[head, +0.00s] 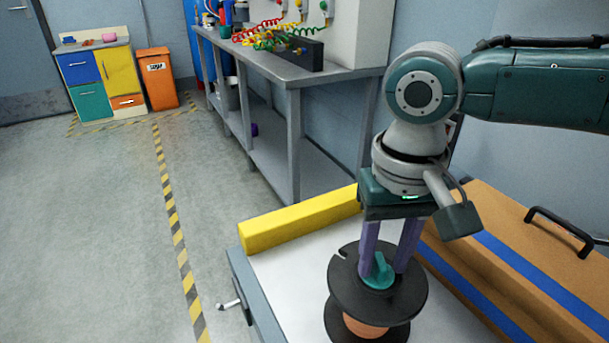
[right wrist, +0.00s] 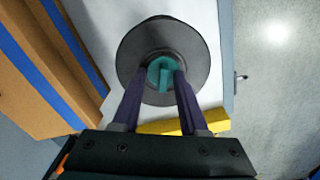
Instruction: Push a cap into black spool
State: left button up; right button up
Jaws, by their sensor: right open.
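The black spool (head: 345,282) stands upright on a white tabletop, with an orange-brown core (head: 364,328) between its two flanges. A teal cap (head: 379,273) sits at the centre of the top flange; how deep it sits is hard to tell. My right gripper (head: 388,275) points down over the spool, with its purple fingers open on either side of the cap. In the right wrist view the spool (right wrist: 135,50) is below the fingers, and the cap (right wrist: 160,73) lies between the fingertips. Contact with the cap is unclear. My left gripper is not in view.
A yellow bar (head: 300,220) lies along the table's far edge. An orange-brown case (head: 500,240) with blue stripes and a black handle is to the right. A grey workbench (head: 300,75) with coiled hoses stands behind. Floor on the left is clear.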

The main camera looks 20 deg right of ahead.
jog(key=shift+a, duration=0.1)
jog(key=shift+r, duration=0.35)
notch_tip(320, 180, up, 9)
jog(key=p, duration=0.2)
jog(key=shift+p, duration=0.35)
jog(key=shift+r, duration=0.1)
jog(key=s+a+r+n+t+y+p, duration=0.3)
jog(key=s+a+r+n+p, duration=0.3)
jog(key=s+a+p, duration=0.45)
jog(key=s+d+r+h+p, duration=0.3)
jog(key=s+d+r+p, duration=0.25)
jog(key=d, duration=0.25)
notch_tip(320, 180, up, 36)
jog(key=p, duration=3.6)
jog(key=shift+a+r+t+p, duration=0.15)
jog(key=shift+a+t+p, duration=0.15)
jog(key=shift+a, duration=0.05)
